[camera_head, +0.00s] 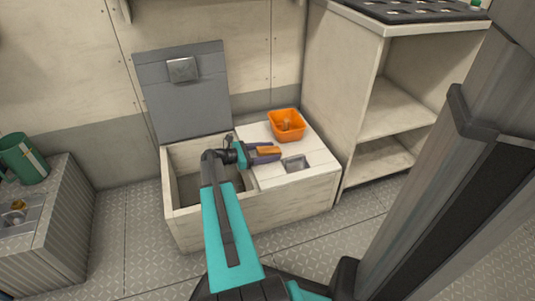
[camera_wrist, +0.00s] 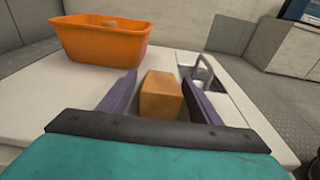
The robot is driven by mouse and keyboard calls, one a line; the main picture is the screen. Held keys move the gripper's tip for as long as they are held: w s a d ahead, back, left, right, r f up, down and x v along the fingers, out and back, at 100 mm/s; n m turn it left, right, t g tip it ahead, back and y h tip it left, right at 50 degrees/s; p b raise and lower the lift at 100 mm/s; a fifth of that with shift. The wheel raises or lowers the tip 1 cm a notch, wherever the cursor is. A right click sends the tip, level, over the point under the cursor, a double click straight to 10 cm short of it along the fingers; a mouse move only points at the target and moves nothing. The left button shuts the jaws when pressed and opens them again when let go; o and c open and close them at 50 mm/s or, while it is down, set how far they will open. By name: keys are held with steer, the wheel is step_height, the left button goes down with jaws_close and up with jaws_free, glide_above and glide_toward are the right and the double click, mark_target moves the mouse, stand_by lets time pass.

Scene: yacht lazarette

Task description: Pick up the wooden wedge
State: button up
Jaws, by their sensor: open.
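The wooden wedge (camera_wrist: 161,96) is a small orange-brown block on the white top of the locker. In the wrist view it lies between the two purple fingers of my gripper (camera_wrist: 160,88), with a narrow gap visible on each side. In the head view the wedge (camera_head: 268,150) shows at the end of my gripper (camera_head: 266,153), which reaches in from the left, low over the white top. The gripper is open. The lower part of the wedge is partly hidden by the gripper body in the wrist view.
An orange bin (camera_head: 287,124) with something small inside stands on the white top behind the wedge. A recessed metal latch (camera_head: 296,163) is to the right. The locker's left compartment is open, its grey lid (camera_head: 183,92) raised. Shelves (camera_head: 396,108) stand at the right.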

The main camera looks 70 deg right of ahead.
mark_target(269, 149)
stand_by(0.3)
steer(key=c, duration=1.2)
step_height(269, 149, up, 9)
steer(key=p, duration=0.4)
steer(key=shift+r+p, duration=0.35)
steer(key=shift+r, duration=0.15)
